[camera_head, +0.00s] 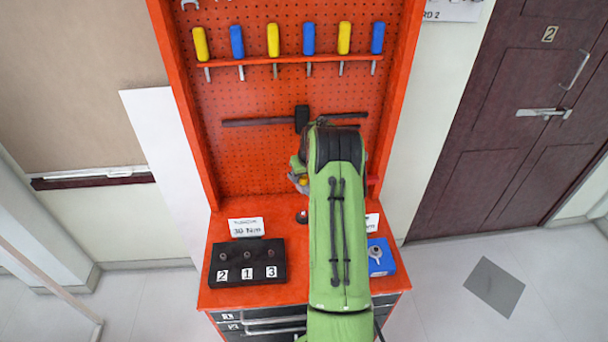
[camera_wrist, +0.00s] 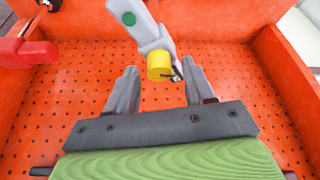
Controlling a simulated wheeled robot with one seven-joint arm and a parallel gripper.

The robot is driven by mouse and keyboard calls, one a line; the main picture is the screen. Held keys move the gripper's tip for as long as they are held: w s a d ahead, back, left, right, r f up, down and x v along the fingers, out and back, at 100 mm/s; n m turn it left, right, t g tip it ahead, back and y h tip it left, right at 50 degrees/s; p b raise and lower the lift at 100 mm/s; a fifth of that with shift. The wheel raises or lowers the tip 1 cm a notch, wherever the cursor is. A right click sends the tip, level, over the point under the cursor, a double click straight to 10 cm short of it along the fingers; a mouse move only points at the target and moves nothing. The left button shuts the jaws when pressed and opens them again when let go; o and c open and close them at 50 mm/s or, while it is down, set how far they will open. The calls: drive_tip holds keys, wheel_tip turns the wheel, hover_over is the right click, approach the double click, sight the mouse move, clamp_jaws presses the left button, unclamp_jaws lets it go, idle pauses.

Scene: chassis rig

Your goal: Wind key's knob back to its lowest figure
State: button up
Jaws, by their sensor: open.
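A yellow cylindrical knob (camera_wrist: 159,67) shows in the wrist view on the end of a grey bar (camera_wrist: 152,35) with a green round mark. I take this bar to be the key. A small dark and metal piece sits at the knob's right edge. No figures can be read on it. My gripper (camera_wrist: 161,76) is open, one finger on each side of the knob, with gaps showing; how near it is in depth I cannot tell. In the head view my green arm hides most of this, and only a small yellow part (camera_head: 303,180) shows beside it.
An orange pegboard (camera_head: 255,95) stands behind, with several screwdrivers and a hammer (camera_head: 301,119). On the bench (camera_head: 220,298) are a black block (camera_head: 246,262) numbered 2, 1, 3, a card (camera_head: 246,227) reading 30 Nm, and a blue block (camera_head: 380,257). A red piece (camera_wrist: 25,50) shows left in the wrist view.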

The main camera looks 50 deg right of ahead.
drive_tip(key=shift+w+f, duration=0.1)
drive_tip(key=shift+f, duration=0.1)
clamp_jaws()
drive_tip(key=shift+d+n+y+b, duration=0.15)
drive_tip(key=shift+n+y+b, duration=0.35)
drive_tip(key=shift+n, duration=0.5)
drive_tip(key=shift+n+t, duration=0.3)
drive_tip(key=shift+n, duration=0.2)
drive_tip(key=shift+n+y+b, duration=0.3)
drive_tip(key=shift+n+y, duration=0.2)
drive_tip(key=shift+n, duration=0.7)
idle(0.9)
unclamp_jaws()
